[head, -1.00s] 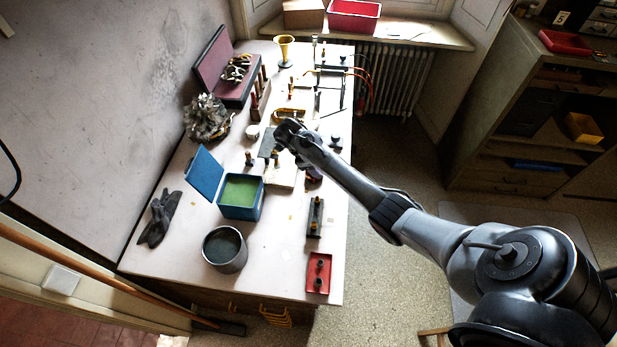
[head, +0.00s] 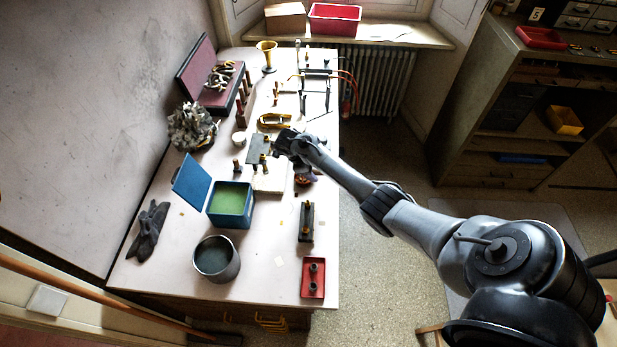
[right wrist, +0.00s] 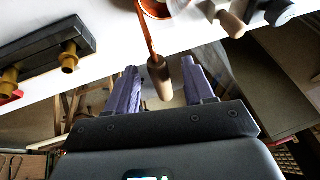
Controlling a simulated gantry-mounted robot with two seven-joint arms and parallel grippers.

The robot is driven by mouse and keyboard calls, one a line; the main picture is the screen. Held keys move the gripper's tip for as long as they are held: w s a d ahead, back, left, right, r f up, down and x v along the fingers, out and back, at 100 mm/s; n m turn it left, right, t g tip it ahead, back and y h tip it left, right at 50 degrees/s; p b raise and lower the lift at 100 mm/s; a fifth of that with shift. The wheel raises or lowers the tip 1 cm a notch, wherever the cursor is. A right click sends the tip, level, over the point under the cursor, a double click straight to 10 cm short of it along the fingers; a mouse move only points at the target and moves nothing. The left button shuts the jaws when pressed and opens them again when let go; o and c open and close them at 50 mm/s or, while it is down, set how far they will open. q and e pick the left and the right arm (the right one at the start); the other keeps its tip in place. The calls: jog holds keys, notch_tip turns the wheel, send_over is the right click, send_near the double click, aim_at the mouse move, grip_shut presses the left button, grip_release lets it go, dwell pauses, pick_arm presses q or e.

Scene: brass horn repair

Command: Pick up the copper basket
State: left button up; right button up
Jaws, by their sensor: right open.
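The copper basket (head: 303,181) is at the right edge of the workbench in the head view, partly hidden beneath my right arm. In the right wrist view its round bowl (right wrist: 155,8) is cut off at the top. Its thin copper handle runs down from the bowl to a wooden grip (right wrist: 161,80). My right gripper (right wrist: 160,68) is open, and the wooden grip lies between its two purple-grey fingers in that picture. I see gaps on both sides; contact does not show. My left gripper is not in view.
A black block with brass fittings (head: 306,222) and a red tray (head: 313,278) stand along the bench's right edge. A green-filled blue box (head: 231,203) and a grey pot (head: 217,259) stand nearer the front. Open floor lies right of the bench.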

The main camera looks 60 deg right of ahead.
jog(key=shift+x, duration=1)
jog(key=c, duration=0.9)
grip_shut()
jog(key=shift+r, duration=0.15)
